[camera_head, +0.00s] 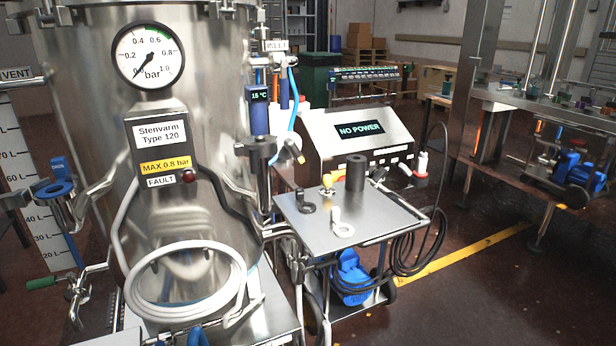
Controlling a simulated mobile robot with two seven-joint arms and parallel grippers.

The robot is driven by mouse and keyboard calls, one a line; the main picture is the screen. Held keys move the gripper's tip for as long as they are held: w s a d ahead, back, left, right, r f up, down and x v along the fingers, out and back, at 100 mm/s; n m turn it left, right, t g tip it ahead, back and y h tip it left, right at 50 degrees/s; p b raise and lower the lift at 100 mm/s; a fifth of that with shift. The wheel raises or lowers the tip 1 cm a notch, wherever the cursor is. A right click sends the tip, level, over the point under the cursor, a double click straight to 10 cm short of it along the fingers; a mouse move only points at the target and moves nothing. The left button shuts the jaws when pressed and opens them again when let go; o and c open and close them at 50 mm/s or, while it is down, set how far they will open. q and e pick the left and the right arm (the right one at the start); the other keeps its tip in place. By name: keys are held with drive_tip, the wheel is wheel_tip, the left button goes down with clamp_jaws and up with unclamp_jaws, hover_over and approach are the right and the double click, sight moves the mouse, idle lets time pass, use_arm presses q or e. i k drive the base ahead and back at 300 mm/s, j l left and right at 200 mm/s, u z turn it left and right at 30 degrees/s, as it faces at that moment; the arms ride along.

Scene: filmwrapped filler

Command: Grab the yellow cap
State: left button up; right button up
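A small yellow piece (328,179), which looks like the yellow cap, is at the back of the small metal cart top (378,217). It is beside a dark grey cylinder (355,172); it is too small to tell whether it lies loose or sits on a fitting. A black ring-shaped part (307,207) and a white ring-shaped part (342,228) lie in front of it. Another yellowish tip (299,158) is at the end of the blue hose (292,100). Neither of my grippers can be made out in this view.
A large steel tank (200,130) with a pressure gauge (149,56) and a coiled white hose (185,282) fills the left. A control box (360,129) reading "NO POWER" stands behind the cart. Black cable (408,255) hangs at the cart's right.

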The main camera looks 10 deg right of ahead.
sight(327, 191)
drive_tip(key=i+l+u, duration=0.1)
drive_tip(key=l, duration=0.5)
drive_tip(key=i+l+u, duration=0.1)
drive_tip(key=l, duration=0.55)
drive_tip(key=i+l+u, duration=0.1)
drive_tip(key=l, duration=0.55)
drive_tip(key=i+l+u, duration=0.1)
drive_tip(key=l, duration=0.55)
drive_tip(key=i, duration=0.05)
